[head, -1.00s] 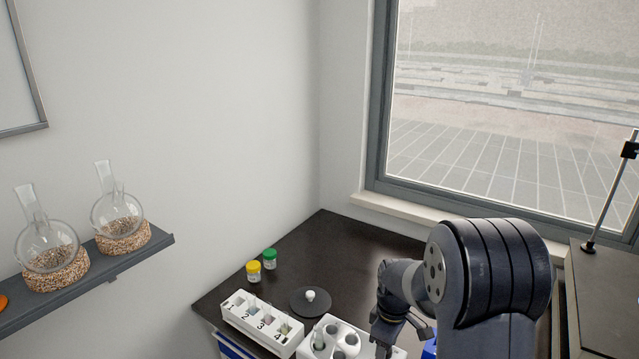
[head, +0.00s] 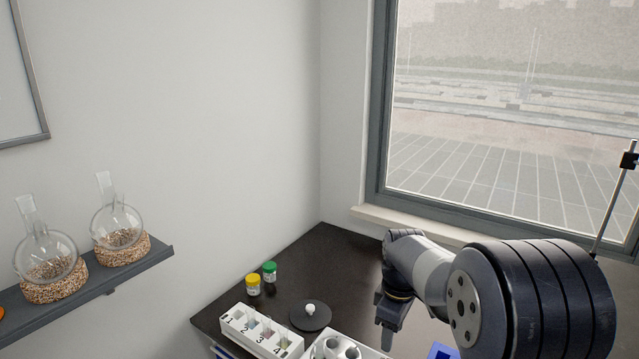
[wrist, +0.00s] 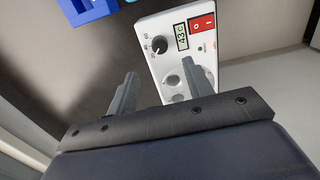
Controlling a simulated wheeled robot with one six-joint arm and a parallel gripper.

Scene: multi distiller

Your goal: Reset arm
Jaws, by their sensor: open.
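My arm reaches in from the lower right in the head view. My gripper (head: 387,338) points down over the dark bench, beside a white block with round holes (head: 318,351). In the wrist view its two fingers (wrist: 160,88) are apart, with nothing visible held between them. A white device with a knob, a red switch and a display (wrist: 149,35) lies beyond the fingers; one finger overlaps it in the picture.
A numbered white rack (head: 262,335) with vials stands at the bench's front left. A yellow-capped jar (head: 253,285), a green-capped jar (head: 269,272) and a dark disc with a white knob (head: 311,317) are behind it. A blue object (head: 440,352) sits at the lower right.

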